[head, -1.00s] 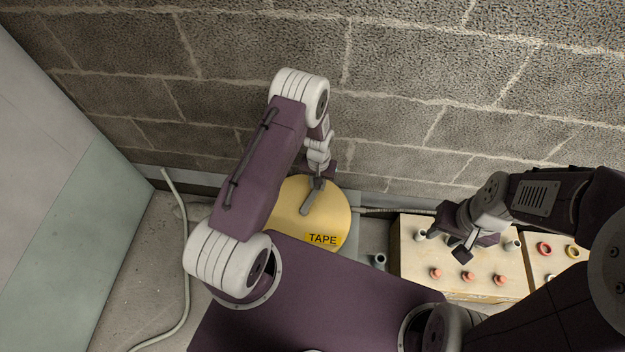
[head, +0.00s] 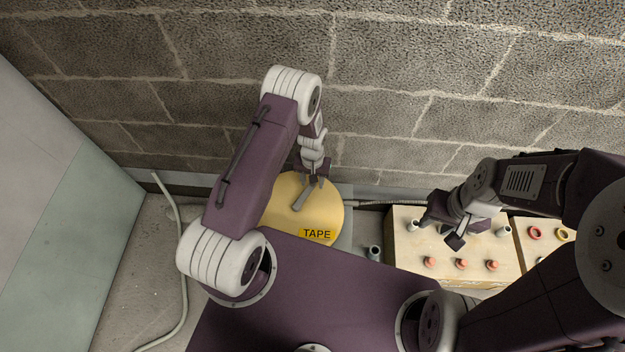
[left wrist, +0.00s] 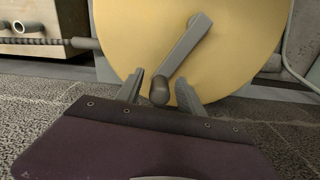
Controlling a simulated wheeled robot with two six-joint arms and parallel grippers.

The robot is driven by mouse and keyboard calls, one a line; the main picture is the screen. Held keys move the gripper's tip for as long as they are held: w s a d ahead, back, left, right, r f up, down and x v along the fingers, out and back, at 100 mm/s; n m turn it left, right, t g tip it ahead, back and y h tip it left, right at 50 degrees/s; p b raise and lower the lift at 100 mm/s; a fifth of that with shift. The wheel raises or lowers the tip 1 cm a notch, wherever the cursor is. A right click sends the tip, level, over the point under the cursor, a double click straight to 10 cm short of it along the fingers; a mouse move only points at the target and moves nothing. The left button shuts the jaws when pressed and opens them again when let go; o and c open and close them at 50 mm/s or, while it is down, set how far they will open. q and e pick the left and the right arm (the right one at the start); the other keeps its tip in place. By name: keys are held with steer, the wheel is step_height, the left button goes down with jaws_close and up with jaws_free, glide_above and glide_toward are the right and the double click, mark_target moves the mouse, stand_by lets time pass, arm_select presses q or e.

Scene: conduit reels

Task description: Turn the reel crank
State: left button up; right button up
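The yellow reel (head: 275,205) with a TAPE label lies near the wall. Its grey crank (head: 299,201) runs across the disc toward my left gripper (head: 314,182). In the left wrist view, the crank arm (left wrist: 186,45) ends in a rounded knob (left wrist: 159,92). My left gripper's fingers (left wrist: 161,94) stand apart on either side of the knob, with gaps showing, so it is open around it. My right gripper (head: 440,232) is open and appears empty above the wooden box, away from the reel.
The wooden box (head: 408,255) at right carries several pegs and fittings; another box with rings (head: 535,233) stands beside it. A conduit (head: 375,203) runs from the reel toward the boxes. A block wall is behind. A loose hose (head: 182,270) lies on the left floor.

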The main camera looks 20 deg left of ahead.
arm_select(q)
step_height(320, 180, up, 8)
steer(key=p, duration=0.2)
steer(key=shift+w+r+p, duration=0.1)
steer(key=shift+r+p, duration=0.05)
steer(key=shift+p, duration=0.15)
steer(key=shift+r, duration=0.4)
